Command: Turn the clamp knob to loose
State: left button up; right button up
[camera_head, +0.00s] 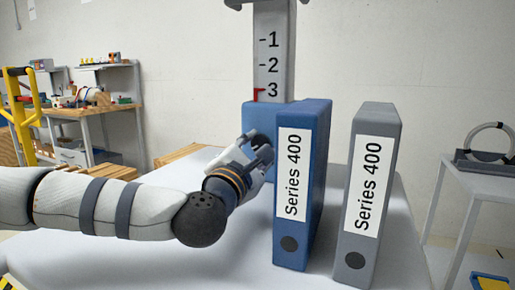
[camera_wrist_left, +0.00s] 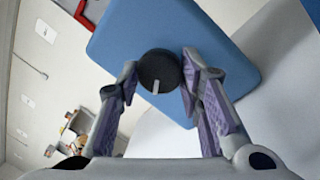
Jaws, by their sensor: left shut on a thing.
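The clamp knob (camera_wrist_left: 158,66) is a dark round disc with a pale line, on the face of a blue block in the left wrist view. The line points toward the bottom of that picture. My left gripper (camera_wrist_left: 160,78) has a finger on each side of the knob and is shut on it. My right gripper is not in view.
A blue binder (camera_head: 306,185) and a grey binder (camera_head: 368,180), both labelled Series 400, stand upright on the white-covered cart (camera_head: 245,255), close right of my left gripper. A grey post (camera_head: 273,45) with marks 1 to 3 and a red pointer (camera_head: 258,94) rises behind.

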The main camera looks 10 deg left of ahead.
pick_arm(q)
jog(key=o, duration=1.2)
jog(key=shift+c, duration=0.2)
jog(key=s, duration=0.4)
jog(key=s+a+f, duration=0.1)
jog(key=s, duration=0.7)
jog(key=shift+a+f, duration=0.15)
jog(key=shift+f, duration=0.1)
jog(key=shift+w, duration=0.1)
